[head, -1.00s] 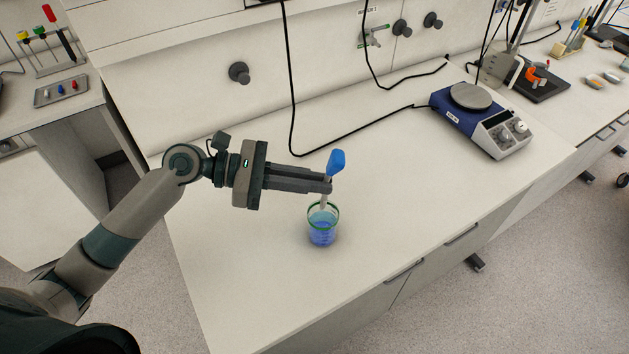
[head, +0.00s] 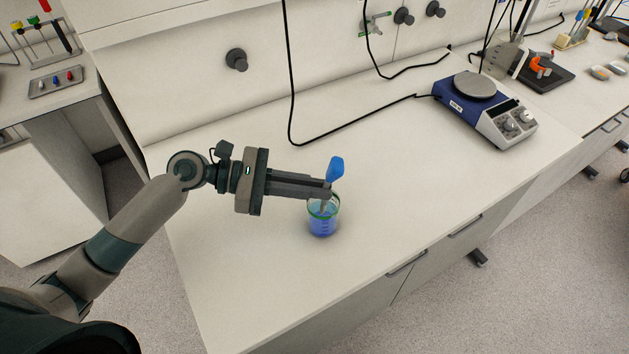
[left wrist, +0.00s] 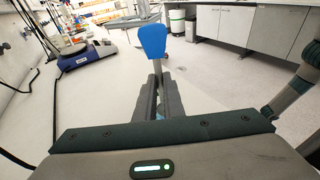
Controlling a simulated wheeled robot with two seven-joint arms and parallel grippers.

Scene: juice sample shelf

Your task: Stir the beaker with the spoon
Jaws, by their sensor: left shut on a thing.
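A clear beaker (head: 322,226) with a green rim and blue liquid stands upright on the white bench. My left gripper (head: 328,191) comes in from the left just above the beaker's rim. It is shut on the spoon (head: 336,168), whose blue end sticks up above the fingers. The spoon's lower part reaches down into the beaker; its tip is hard to make out in the liquid. In the left wrist view the spoon's blue end (left wrist: 152,41) rises above the fingers, which mostly hide the beaker. My right gripper is not in view.
A blue hotplate stirrer (head: 485,106) stands on the bench to the right. A black cable (head: 350,134) runs over the bench behind the beaker. The bench top (head: 235,285) around the beaker is mostly clear, with its front edge close by.

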